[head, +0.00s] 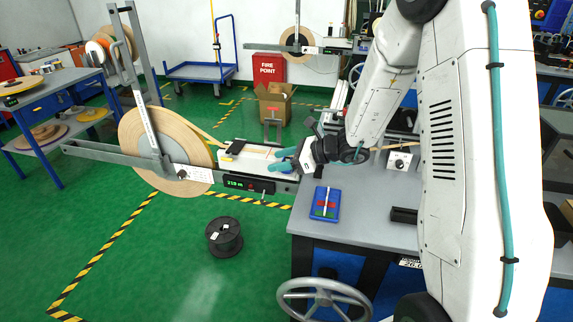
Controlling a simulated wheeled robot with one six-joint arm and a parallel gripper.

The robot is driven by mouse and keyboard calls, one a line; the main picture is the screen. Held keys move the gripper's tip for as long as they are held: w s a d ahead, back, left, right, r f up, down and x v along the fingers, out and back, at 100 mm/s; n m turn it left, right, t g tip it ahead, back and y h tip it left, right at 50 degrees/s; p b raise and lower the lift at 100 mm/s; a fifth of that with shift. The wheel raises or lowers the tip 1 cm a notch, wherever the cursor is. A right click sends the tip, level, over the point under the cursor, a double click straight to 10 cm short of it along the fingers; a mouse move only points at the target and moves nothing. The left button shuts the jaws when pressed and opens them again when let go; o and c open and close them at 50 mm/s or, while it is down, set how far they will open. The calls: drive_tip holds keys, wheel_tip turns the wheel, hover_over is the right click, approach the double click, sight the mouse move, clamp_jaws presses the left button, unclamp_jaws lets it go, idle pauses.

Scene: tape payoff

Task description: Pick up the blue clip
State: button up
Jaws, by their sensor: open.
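I cannot make out a separate blue clip for certain. A blue tray (334,195) lies on the grey bench top, with small red and green pieces and a white strip in it. My gripper (276,161), with teal fingers, is at the right end of the white platform (240,161) of the tape payoff. Its fingers are apart and point left, with nothing clearly seen between them. The wrist and fingers hide part of the platform's right end.
A large tape reel (140,135) stands left of the platform on a metal frame. The grey bench (375,222) carries a dark block (403,215) and a white box with a knob (399,162). A handwheel (325,291) sticks out in front. A black spool (224,237) stands on the green floor.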

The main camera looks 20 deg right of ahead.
drive_tip(key=shift+c, duration=0.3)
drive_tip(key=c, duration=1)
